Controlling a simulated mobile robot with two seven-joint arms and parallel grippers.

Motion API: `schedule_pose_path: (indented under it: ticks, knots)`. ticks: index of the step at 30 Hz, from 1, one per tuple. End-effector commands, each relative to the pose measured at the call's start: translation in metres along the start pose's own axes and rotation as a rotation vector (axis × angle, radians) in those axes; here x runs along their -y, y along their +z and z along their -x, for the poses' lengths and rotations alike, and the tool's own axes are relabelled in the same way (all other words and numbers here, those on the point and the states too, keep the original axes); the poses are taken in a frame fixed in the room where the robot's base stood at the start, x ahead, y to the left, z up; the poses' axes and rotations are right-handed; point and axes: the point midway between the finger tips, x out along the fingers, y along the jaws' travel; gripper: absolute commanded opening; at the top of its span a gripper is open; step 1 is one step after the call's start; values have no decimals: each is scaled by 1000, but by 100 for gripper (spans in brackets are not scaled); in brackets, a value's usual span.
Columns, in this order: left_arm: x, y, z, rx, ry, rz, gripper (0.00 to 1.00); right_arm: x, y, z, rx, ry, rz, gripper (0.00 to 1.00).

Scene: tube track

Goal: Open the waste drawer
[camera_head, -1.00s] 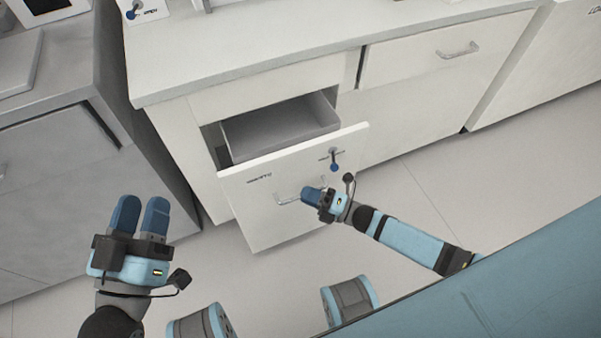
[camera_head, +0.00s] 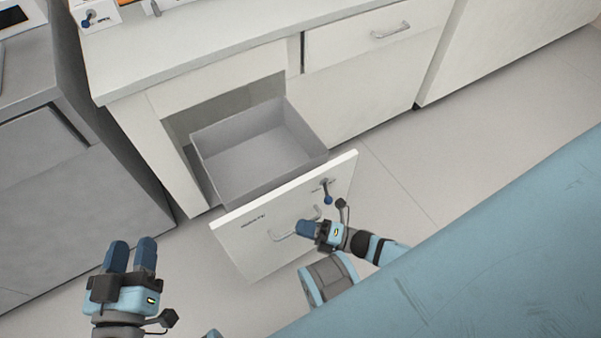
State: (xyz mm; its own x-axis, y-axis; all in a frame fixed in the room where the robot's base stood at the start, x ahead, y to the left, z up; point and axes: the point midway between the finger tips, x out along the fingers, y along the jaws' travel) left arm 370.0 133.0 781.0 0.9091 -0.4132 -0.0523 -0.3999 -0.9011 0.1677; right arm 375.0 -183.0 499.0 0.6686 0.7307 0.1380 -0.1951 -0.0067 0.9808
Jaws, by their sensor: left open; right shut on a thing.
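The waste drawer (camera_head: 240,238) stands pulled well out of the white cabinet, with its grey inner box (camera_head: 255,165) showing empty. My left gripper (camera_head: 131,256) is open and empty at the lower left, apart from the drawer.
A white counter (camera_head: 190,58) runs above the drawer. Another closed drawer (camera_head: 375,40) with a bar handle is to the right. A grey cabinet (camera_head: 75,190) stands at the left. The floor (camera_head: 450,150) right of the drawer is clear.

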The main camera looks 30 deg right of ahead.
Motion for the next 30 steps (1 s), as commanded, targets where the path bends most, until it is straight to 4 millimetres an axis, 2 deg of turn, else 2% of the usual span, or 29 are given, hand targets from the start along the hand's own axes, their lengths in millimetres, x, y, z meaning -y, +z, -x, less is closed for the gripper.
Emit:
schedule_pose_path:
  ticks: [10, 11, 13, 14, 23, 26, 30]
  knots:
    - [1, -3, 0, -5, -2, -1, 43, 0, 0, 1, 1, 0, 0, 0]
    - [1, -3, 0, -5, -2, -2, 43, 0, 0, 1, 1, 0, 0, 20]
    - [1, -3, 0, -5, -1, -2, 43, 0, 0, 1, 1, 0, 0, 36]
    - [1, -3, 1, -5, -1, -3, 43, 0, 0, 1, 1, 0, 0, 38]
    - [1, -4, 1, -5, 0, -6, 43, 0, 0, 3, 1, -1, 0, 38]
    - [1, -4, 1, -2, 0, -7, 43, 0, 0, 12, 1, -4, -1, 38]
    - [3, -4, 2, 17, -8, -14, 43, 0, -1, 39, 1, -6, -2, 38]
